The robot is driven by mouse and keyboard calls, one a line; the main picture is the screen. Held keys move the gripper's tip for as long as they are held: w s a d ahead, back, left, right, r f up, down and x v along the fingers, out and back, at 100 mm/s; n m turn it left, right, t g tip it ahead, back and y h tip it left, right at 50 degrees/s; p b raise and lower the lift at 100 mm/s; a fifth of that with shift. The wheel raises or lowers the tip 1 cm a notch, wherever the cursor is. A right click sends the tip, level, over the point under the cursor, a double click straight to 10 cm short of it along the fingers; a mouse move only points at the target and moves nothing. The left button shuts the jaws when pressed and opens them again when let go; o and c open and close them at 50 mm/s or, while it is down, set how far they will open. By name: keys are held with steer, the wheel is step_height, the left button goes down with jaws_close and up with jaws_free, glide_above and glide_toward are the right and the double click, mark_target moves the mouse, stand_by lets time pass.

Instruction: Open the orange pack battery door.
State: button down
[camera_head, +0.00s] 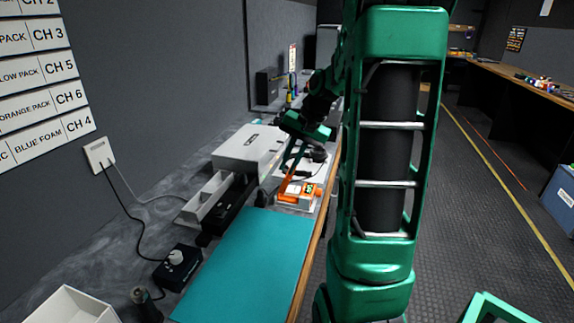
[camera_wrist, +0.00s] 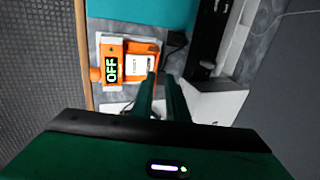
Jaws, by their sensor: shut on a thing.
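The orange pack (camera_head: 290,198) lies on a white tray on the bench in the head view. In the wrist view, the orange pack (camera_wrist: 109,48) shows a dark display reading OFF and a white label. My gripper (camera_head: 286,172) reaches down to the pack's far side; in the wrist view my gripper (camera_wrist: 158,78) has its fingers close together at the pack's lower right edge. A thin orange piece, apparently the battery door (camera_head: 286,184), slants up from the pack to the fingertips. The fingers hide their grip, and I cannot tell how far the door is open.
A teal mat (camera_head: 245,265) covers the bench in front of the pack. A grey case (camera_head: 248,148) and an open grey box (camera_head: 205,198) stand left of it. A dark box with a knob (camera_head: 178,265) and a white bin (camera_head: 70,308) are nearer. The wooden bench edge (camera_head: 318,240) runs along the right.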

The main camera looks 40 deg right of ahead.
mark_target(287, 171)
steer(key=shift+w+a+r+g+h, duration=0.15)
steer(key=shift+w+a+g+h, duration=0.3)
steer(key=shift+w, duration=0.35)
steer(key=shift+w+a, duration=0.4)
steer(key=shift+w, duration=0.25)
steer(key=c, duration=1.8)
jaws_free()
steer(key=shift+r, duration=0.1)
steer(key=v, duration=1)
steer(key=shift+r, duration=0.2)
steer(key=shift+d, duration=0.15)
